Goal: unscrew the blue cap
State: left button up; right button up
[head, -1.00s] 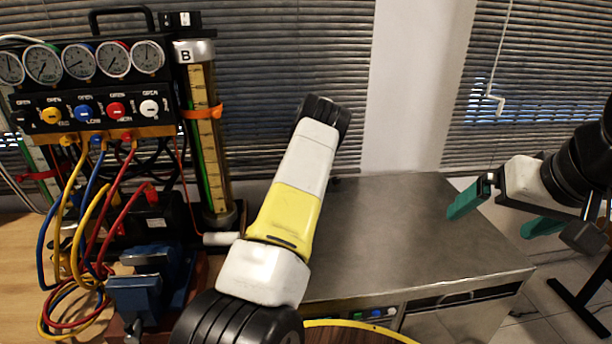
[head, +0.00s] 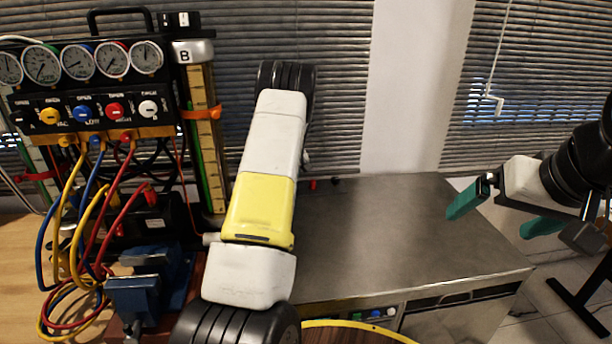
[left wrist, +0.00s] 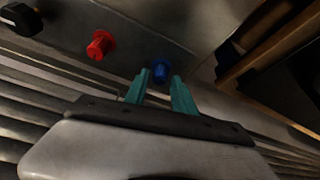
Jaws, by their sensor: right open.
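The blue cap (left wrist: 162,72) stands on the grey metal worktop in the left wrist view. My left gripper (left wrist: 160,79) has its two teal fingers apart. Their tips are close to the blue cap, which shows between and just beyond them; I cannot tell whether they touch it. In the head view, my left arm hides both the left gripper and the blue cap. My right gripper (head: 505,207) is open and empty in the air at the right, far from the cap.
A red cap (left wrist: 101,44) and a black cap (left wrist: 21,19) stand in line with the blue one. The metal worktop (head: 410,230) is mostly clear. The gauge panel (head: 90,90), hoses and a blue vise (head: 135,298) stand left. Window blinds are close behind.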

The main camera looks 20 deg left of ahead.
pick_arm(q)
jog(key=shift+a+m+h, duration=0.2)
jog(key=shift+m+h, duration=0.2)
jog(key=shift+m, duration=0.7)
jog(key=shift+d+m+t+h, duration=0.15)
jog(key=shift+m+t+h, duration=0.25)
jog(key=shift+m, duration=0.6)
jog(key=m, duration=0.2)
jog(key=shift+m+h, duration=0.8)
jog(key=shift+m, duration=0.6)
grip_shut()
jog(key=shift+d+n+y, duration=0.2)
jog(key=shift+n+y, duration=0.3)
jog(key=shift+n, duration=0.7)
jog(key=shift+a+n, duration=0.15)
jog(key=shift+n, duration=0.45)
